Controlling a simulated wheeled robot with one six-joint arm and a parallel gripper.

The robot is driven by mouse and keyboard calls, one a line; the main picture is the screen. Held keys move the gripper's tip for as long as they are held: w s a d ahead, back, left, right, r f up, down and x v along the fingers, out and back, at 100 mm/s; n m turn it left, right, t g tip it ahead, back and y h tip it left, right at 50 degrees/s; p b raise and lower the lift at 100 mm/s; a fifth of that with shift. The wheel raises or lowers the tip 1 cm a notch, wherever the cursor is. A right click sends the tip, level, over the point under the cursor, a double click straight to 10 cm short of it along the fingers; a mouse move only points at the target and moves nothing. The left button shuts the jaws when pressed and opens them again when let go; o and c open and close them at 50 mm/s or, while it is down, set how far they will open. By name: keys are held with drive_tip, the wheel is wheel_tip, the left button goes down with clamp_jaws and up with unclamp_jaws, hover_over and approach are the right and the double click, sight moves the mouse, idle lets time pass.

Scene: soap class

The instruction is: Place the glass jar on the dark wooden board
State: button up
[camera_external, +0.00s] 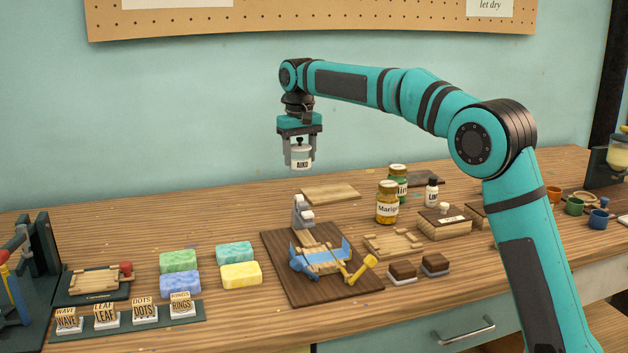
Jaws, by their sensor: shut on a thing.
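A yellow marigold jar (387,204) with a gold lid stands upright right of centre. A green-labelled jar (399,186) stands just behind it. A dark wooden board (284,278) lies at the front centre, bearing a cutting frame with blue and yellow handles. A smaller dark board (423,179) lies flat behind the jars, partly hidden by them.
A pale board (330,194) lies at the back. Coloured soap bars (241,275) and labelled stamps (105,315) lie at left. The table's back left is clear.

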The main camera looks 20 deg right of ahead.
drive_tip(key=w+d, duration=0.3)
drive_tip(key=d, duration=0.8)
drive_tip(key=w+d, duration=0.3)
drive_tip(key=d, duration=0.7)
hover_over(416, 177)
drive_tip(key=shift+n, duration=0.3)
drive_tip(key=shift+s+f, duration=0.1)
drive_tip(key=shift+f, duration=4.35)
drive_tip(key=shift+f, duration=0.1)
drive_tip(key=o, duration=1.4)
wheel_tip(416, 177, up, 12)
drive_tip(key=shift+r, duration=0.1)
